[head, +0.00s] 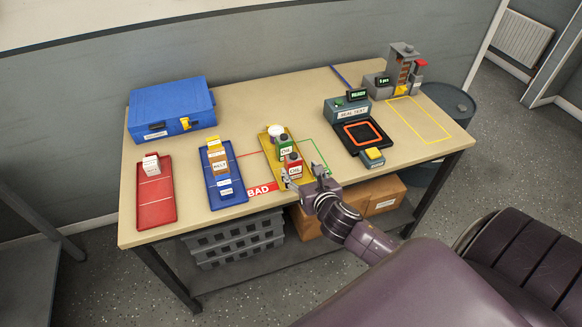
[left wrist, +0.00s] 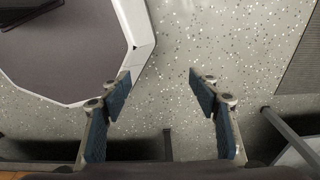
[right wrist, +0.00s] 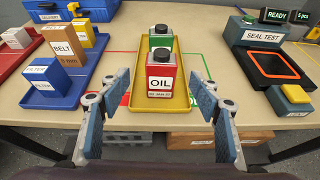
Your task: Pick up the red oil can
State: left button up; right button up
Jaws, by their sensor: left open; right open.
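The red oil can (head: 294,168), with a white OIL label and dark cap, stands upright in the near end of a yellow tray (head: 264,141). It also shows in the right wrist view (right wrist: 161,77), ahead of the fingers. A green oil can (head: 284,146) stands just behind it. My right gripper (head: 303,177) is open at the table's front edge, its fingers spread toward the red can and holding nothing. My left gripper (left wrist: 159,84) is open and empty above the speckled floor; the head view does not show it.
Left of the yellow tray are a blue tray (head: 229,196) with boxes, a red tray (head: 156,211) and a blue case (head: 171,106). A SEAL TEST unit (head: 347,112) and yellow button box (head: 372,158) stand right. A yellow-outlined area (head: 420,120) is clear.

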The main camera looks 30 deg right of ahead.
aim_at(296, 163)
jog(key=x, duration=0.2)
jog(key=shift+w+d+f, duration=0.1)
jog(key=shift+w+d, duration=0.15)
jog(key=shift+d, duration=0.1)
jog(key=shift+w, duration=0.2)
jog(key=shift+w+p, duration=0.3)
jog(key=x, duration=0.3)
jog(key=shift+f+p, duration=0.15)
jog(key=shift+p, duration=0.15)
jog(key=shift+w+d+f, duration=0.1)
jog(key=shift+w+f, duration=0.15)
jog(key=shift+w, duration=0.3)
pick_arm(q)
jog(key=shift+d+r, duration=0.65)
jog(key=shift+d, duration=0.05)
pick_arm(e)
jog(key=c, duration=1.4)
jog(key=shift+r, duration=0.2)
